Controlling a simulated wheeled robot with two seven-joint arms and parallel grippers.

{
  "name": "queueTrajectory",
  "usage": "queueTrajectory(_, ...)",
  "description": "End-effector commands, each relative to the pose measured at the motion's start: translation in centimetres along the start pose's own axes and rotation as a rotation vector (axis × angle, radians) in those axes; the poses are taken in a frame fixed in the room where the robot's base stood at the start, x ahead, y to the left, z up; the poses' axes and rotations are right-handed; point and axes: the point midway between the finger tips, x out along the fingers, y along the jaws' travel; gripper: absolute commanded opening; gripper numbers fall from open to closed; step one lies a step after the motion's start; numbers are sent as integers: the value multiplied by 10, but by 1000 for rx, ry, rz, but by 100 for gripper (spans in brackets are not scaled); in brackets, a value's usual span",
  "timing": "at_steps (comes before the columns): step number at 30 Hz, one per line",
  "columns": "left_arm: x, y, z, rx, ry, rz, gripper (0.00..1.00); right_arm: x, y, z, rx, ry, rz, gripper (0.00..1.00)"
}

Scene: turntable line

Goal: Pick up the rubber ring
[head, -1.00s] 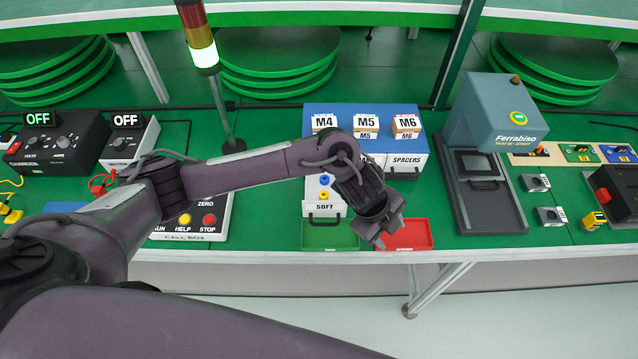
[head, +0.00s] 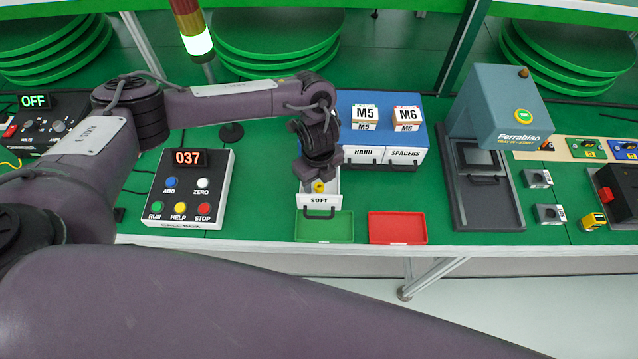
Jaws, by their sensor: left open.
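The open drawer marked SOFT (head: 319,200) sticks out from the blue cabinet (head: 350,105). A small yellow piece (head: 318,187) lies in it, partly covered by my gripper; I cannot tell for sure whether it is the rubber ring. The blue piece seen in the drawer earlier is now hidden. My left gripper (head: 318,181) is open and points down over the drawer, its fingers close around the yellow piece. I cannot tell whether they touch it. My right gripper is not in view.
A green tray (head: 324,228) and a red tray (head: 397,228) lie in front of the cabinet. The call box (head: 190,187) showing 037 stands left of the drawer. The Ferrabiso machine (head: 487,150) stands to the right.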

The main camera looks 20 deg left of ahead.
Motion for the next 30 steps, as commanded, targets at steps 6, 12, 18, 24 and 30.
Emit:
queueTrajectory(6, 18, 0, -1, 1, 1, -1, 49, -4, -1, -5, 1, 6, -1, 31)
queueTrajectory(12, 18, 0, -1, 1, 1, -1, 47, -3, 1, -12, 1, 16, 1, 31)
queueTrajectory(18, 18, 0, -1, 1, 1, -1, 21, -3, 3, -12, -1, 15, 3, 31)
queueTrajectory(24, 18, 0, -1, 1, 1, -1, 1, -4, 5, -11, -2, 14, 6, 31)
queueTrajectory(30, 18, 0, -1, 1, 1, -1, 1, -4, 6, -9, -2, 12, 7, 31)
